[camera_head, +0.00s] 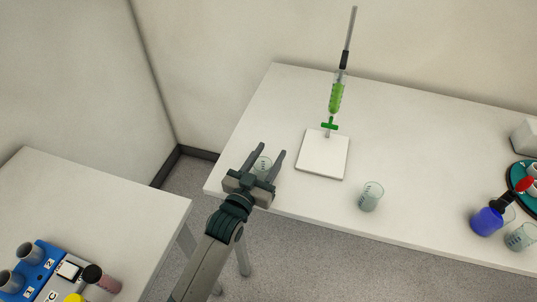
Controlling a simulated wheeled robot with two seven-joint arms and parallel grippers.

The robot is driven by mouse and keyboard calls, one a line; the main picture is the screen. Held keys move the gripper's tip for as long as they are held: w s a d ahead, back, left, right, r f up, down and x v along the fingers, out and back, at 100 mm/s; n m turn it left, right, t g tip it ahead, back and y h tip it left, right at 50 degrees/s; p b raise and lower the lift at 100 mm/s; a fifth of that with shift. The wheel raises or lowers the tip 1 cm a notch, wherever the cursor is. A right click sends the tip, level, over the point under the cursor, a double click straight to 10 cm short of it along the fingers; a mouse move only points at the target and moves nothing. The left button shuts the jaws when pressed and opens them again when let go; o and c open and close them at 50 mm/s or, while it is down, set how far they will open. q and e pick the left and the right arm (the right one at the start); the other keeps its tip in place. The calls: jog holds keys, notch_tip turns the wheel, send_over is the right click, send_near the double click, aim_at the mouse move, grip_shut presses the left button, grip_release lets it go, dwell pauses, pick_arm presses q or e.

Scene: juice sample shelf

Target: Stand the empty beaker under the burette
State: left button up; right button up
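The burette (336,97) holds green liquid and is upright over a white square base plate (322,160), with a green tap near its lower end. My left gripper (271,150) is over the table's front left corner, its two fingers spread and pointing toward the back. A clear beaker (263,163) shows between the fingers, partly hidden; it looks empty, and I see no clear grip on it. Another beaker (370,197) stands on the table right of the plate, with a faint greenish tint. My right gripper is not in view.
A second table (100,205) at left bears a blue rack (36,268). The white table (430,150) is clear behind the right beaker.

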aim_at(258, 172)
pick_arm(q)
jog(key=shift+o, duration=0.9)
jog(key=shift+b, duration=0.4)
jog(key=p+v, duration=0.2)
jog(key=v, duration=0.1)
jog(key=p+v, duration=0.1)
jog(key=v, duration=0.1)
jog(key=shift+r, duration=0.3)
jog(key=p+v, duration=0.4)
jog(key=v, duration=0.8)
jog(key=shift+s+f, duration=0.2)
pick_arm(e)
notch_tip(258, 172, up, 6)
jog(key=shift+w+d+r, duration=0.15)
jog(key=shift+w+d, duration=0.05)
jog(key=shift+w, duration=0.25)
pick_arm(q)
jog(key=shift+a, duration=0.1)
